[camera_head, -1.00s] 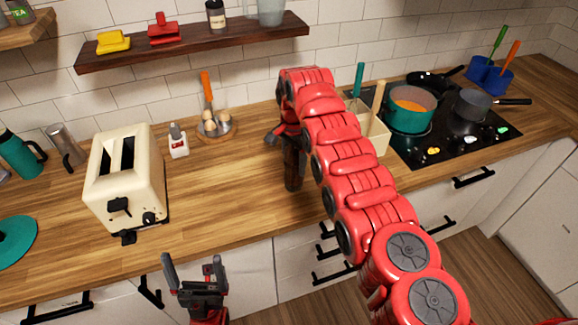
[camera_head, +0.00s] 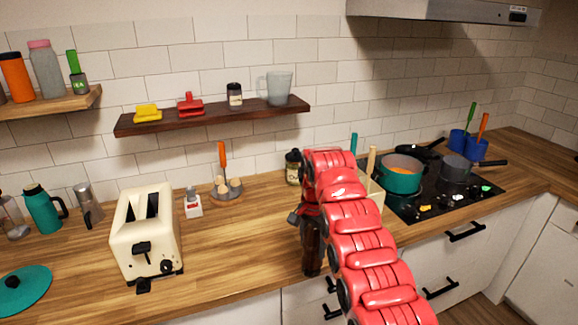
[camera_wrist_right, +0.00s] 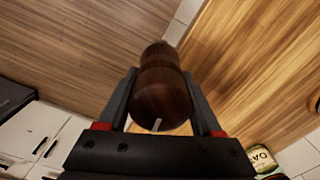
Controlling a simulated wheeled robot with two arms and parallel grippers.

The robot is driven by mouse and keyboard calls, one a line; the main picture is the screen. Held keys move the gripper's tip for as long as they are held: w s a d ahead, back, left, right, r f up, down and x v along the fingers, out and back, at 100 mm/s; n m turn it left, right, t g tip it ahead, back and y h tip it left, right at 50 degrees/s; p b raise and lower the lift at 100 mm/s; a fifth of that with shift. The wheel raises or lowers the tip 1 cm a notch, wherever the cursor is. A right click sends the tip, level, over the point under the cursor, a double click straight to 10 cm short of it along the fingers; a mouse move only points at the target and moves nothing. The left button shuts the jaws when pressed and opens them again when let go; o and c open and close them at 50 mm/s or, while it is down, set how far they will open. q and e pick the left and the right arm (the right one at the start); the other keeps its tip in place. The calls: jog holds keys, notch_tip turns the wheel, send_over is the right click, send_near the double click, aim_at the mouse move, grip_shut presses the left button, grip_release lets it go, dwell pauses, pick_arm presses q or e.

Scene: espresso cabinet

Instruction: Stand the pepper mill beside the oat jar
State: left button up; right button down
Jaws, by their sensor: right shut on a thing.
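The pepper mill (camera_head: 311,252) is dark brown wood and stands upright or nearly so in the head view, low over the counter's front part. My right gripper (camera_head: 306,214) is shut on it; the arm partly hides the grip. In the right wrist view the mill (camera_wrist_right: 162,88) sits between both fingers of the gripper (camera_wrist_right: 162,85). A dark-lidded jar (camera_head: 293,167) stands at the back of the counter, just behind my right arm. Another dark-lidded jar (camera_head: 235,95) with a pale label is on the shelf. My left gripper is not in view.
A cream toaster (camera_head: 146,235) stands at left, with a small white-and-red item (camera_head: 193,204) and an egg holder (camera_head: 227,192) behind it. A cream utensil holder (camera_head: 373,194) and the hob (camera_head: 430,200) are at right. Counter left of the mill is clear.

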jog(key=shift+d+r+n, duration=0.2)
jog(key=shift+d+n, duration=0.1)
jog(key=shift+d, duration=0.2)
jog(key=s+d+r+n, duration=0.1)
jog(key=s+d+n, duration=0.2)
jog(key=d+n, duration=0.4)
jog(key=shift+d+n+b, duration=0.15)
jog(key=shift+n+b, duration=0.25)
jog(key=shift+n, duration=0.6)
jog(key=shift+s, duration=0.1)
